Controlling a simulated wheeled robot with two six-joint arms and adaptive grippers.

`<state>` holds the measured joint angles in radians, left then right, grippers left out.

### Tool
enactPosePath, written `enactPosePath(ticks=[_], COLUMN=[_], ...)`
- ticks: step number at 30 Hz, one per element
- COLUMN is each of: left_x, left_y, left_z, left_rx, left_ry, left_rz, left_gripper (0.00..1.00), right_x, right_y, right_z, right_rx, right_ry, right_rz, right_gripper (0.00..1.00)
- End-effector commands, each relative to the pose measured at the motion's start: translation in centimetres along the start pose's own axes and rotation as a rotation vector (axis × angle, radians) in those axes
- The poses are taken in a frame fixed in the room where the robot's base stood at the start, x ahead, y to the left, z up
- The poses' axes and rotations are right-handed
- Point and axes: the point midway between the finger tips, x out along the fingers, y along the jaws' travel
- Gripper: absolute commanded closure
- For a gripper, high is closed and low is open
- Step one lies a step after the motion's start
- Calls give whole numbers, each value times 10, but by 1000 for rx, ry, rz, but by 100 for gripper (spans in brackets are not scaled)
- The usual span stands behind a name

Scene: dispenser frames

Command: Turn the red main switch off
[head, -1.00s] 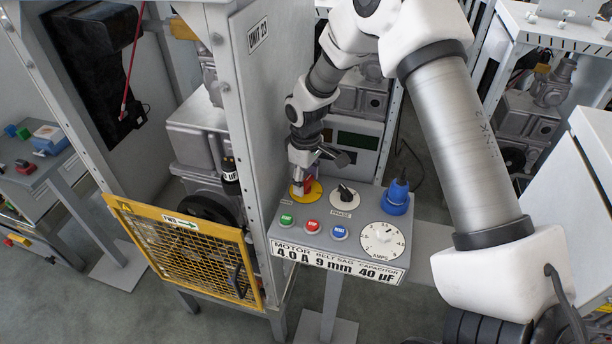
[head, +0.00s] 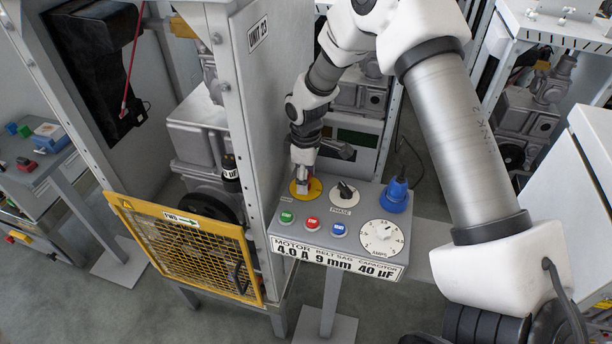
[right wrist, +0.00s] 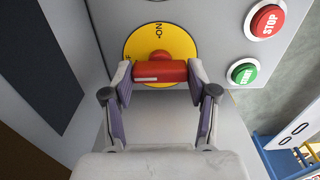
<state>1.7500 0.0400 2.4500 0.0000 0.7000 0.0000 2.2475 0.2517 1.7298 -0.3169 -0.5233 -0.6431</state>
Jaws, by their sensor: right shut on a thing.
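The red main switch (right wrist: 160,72) sits on a round yellow plate (right wrist: 187,47) at the back left corner of the grey control box. In the right wrist view its handle lies crosswise, with a white mark towards its left end. The plate reads "ON" at the top, and part of another label shows at its left edge. My right gripper (right wrist: 160,80) is shut on the handle, one finger at each end. In the head view the right gripper (head: 302,184) points down onto the yellow plate (head: 316,190) and hides most of the switch. My left gripper is not in view.
A black phase knob (head: 345,191), a blue plug (head: 397,195) and a white amps dial (head: 381,238) share the box. Green (head: 286,217), red (head: 312,223) and blue (head: 338,229) buttons line its front. A cabinet panel (head: 258,120) stands close left of my gripper.

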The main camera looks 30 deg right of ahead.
Motion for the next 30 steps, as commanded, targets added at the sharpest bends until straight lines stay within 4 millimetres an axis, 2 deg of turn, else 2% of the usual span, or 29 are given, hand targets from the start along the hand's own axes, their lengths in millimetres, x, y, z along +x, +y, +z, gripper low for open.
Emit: enactPosePath(ticks=[1,3,14,17,27,30], left_x=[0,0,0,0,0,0], left_y=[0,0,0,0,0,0], left_z=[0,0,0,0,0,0], left_rx=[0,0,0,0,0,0], left_ry=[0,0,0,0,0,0], left_rz=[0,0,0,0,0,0], left_gripper=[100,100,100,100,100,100], right_x=[1,1,-4,-18,-99,-113], right_y=[-1,-1,0,0,1,0], right_z=[0,0,0,-1,-1,-1], right_rx=[-2,-2,0,0,-1,-2], right_ry=[-2,-2,0,2,1,-1], right_rz=[-2,-1,0,2,1,0], right_gripper=[35,17,17,17,17,17])
